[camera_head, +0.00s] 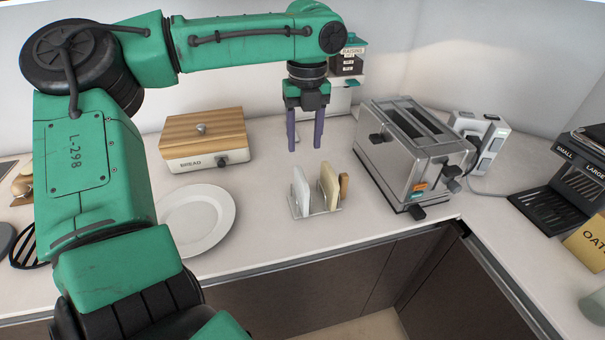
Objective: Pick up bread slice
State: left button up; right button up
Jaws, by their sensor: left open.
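Bread slices stand upright in a small rack (325,212) on the white counter. One slice is pale (301,191), one is yellowish (328,185), and a narrow brown piece (343,186) is at the right. My left gripper (305,146) points down with its two dark fingers apart and nothing between them. In the picture it is just above and behind the rack, apart from the slices. My right gripper is not in view.
A silver toaster (418,160) stands right of the rack. A white plate (196,218) lies to the left, with a wooden-lidded bread box (204,140) behind it. A coffee machine (565,180) is at the far right. The counter's front edge is close before the rack.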

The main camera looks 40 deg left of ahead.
pick_arm(q)
send_over(302, 176)
jog(key=s+d, duration=0.1)
notch_tip(302, 176, down, 4)
jog(key=shift+s+d+f, duration=0.1)
jog(key=f, duration=0.2)
jog(key=f+p, duration=0.1)
jog(key=f, duration=0.1)
jog(key=w+a+f, duration=0.1)
jog(key=f, duration=0.2)
jog(key=shift+w, duration=0.1)
jog(key=shift+f, duration=0.15)
jog(key=shift+c, duration=0.6)
grip_shut()
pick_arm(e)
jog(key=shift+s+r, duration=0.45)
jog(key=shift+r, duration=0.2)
